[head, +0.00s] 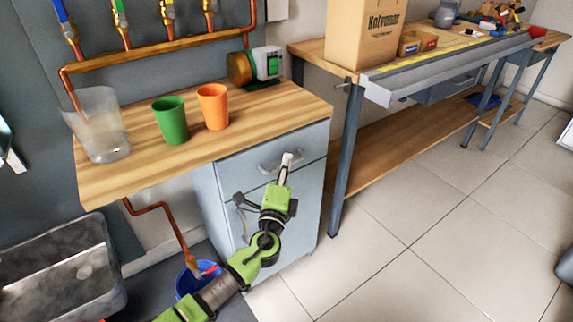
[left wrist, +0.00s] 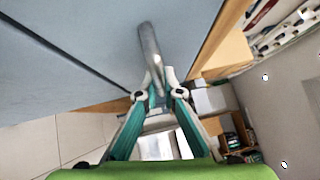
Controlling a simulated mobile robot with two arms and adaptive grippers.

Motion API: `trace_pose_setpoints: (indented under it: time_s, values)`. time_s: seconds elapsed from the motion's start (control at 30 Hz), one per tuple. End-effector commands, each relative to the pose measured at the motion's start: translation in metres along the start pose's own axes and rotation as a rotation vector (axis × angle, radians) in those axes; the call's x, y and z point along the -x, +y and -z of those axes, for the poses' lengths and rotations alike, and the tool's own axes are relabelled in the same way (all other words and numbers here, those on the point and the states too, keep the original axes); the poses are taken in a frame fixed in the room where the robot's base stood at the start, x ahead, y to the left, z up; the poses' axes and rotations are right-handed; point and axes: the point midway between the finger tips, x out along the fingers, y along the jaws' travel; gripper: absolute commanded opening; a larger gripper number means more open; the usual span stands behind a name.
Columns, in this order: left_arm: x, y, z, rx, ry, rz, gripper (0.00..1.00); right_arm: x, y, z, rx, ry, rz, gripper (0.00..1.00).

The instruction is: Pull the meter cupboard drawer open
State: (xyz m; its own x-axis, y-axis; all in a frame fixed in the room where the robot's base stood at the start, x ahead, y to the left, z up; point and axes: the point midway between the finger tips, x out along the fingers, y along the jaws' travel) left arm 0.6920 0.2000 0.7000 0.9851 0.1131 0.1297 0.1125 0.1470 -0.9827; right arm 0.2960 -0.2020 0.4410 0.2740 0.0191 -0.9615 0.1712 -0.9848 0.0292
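The grey-blue cupboard stands under the right end of the wooden worktop (head: 135,172). Its top drawer (head: 315,142) looks flush with the front below it. The drawer's bar handle (head: 268,166) is grey metal; it also shows in the left wrist view (left wrist: 148,45). My left gripper (head: 287,158) is at the right part of this handle. In the left wrist view its fingertips (left wrist: 155,90) come together around the bar, one on each side, and hide its near end. My right gripper is in neither view.
A green cup (head: 170,121), an orange cup (head: 213,107) and a clear container (head: 98,125) stand on the worktop. A blue bucket (head: 190,281) is on the floor left of the cupboard. A workbench (head: 345,72) stands at the right. Tiled floor (head: 400,255) in front is clear.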

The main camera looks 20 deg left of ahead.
Motion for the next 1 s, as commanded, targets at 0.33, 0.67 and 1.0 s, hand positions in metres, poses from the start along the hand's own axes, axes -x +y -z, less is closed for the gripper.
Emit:
trace_pose_setpoints:
  time_s: [0.33,0.67,1.0]
  values:
    - [0.013,-0.001,0.013,0.003,0.002,-0.003,0.0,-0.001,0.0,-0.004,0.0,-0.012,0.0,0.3]
    - [0.064,-0.013,0.064,0.007,0.003,-0.004,0.0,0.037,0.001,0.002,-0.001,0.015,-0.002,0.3]
    - [0.116,-0.027,0.115,0.003,0.001,-0.004,0.0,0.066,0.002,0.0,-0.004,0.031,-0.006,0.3]
